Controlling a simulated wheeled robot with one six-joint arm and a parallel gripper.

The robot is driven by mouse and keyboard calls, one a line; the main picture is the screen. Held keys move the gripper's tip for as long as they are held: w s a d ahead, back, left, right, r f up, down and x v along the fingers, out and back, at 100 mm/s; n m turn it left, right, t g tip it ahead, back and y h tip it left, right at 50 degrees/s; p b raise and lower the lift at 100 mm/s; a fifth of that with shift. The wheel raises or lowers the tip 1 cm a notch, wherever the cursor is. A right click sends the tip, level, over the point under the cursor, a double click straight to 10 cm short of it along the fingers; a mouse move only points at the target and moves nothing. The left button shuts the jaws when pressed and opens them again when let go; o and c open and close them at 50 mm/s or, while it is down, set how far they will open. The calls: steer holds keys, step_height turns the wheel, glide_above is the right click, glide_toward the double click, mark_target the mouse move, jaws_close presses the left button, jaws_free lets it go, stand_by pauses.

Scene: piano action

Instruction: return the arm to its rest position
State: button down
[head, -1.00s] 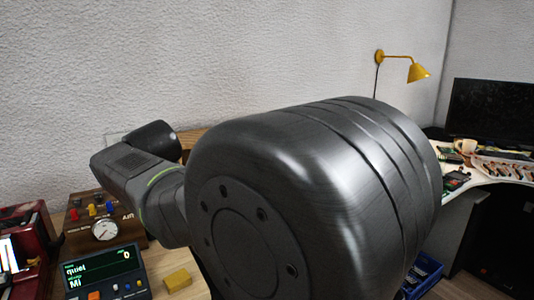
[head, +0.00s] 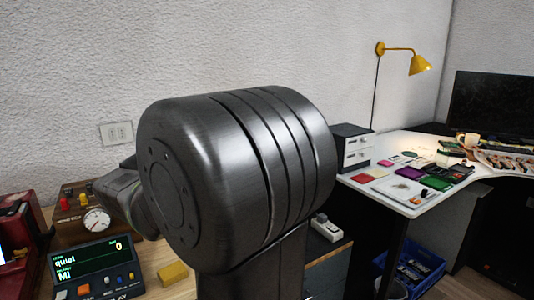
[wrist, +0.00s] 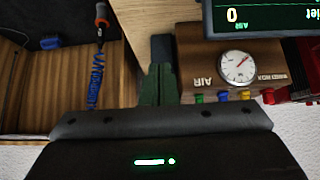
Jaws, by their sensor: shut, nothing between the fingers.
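My arm fills the middle of the head view; a large dark metal joint of it stands in front, with a smaller link showing behind it at the left. The gripper itself is hidden in the head view. In the wrist view my gripper (wrist: 160,75) shows as narrow dark green and grey fingers, shut and empty. It is beside the brown wooden air box (wrist: 205,65) with its round gauge (wrist: 238,66); I cannot tell whether it touches anything.
The display unit (head: 92,268) and a yellow block (head: 173,273) are on the wooden bench at the left. A white desk (head: 410,200) with coloured pads is at the right, a blue crate (head: 436,264) below it. A coiled blue cord (wrist: 95,80) hangs near the gripper.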

steer(key=shift+g+h, duration=0.5)
steer(key=shift+g, duration=0.2)
steer(key=r+p, duration=0.3)
steer(key=p, duration=0.2)
steer(key=w+r+p, duration=0.1)
steer(key=r+p, duration=0.1)
steer(key=p, duration=0.1)
steer(key=shift+a+r, duration=0.3)
steer(key=shift+a, duration=0.05)
steer(key=shift+w+r, duration=0.1)
steer(key=shift+d, duration=0.15)
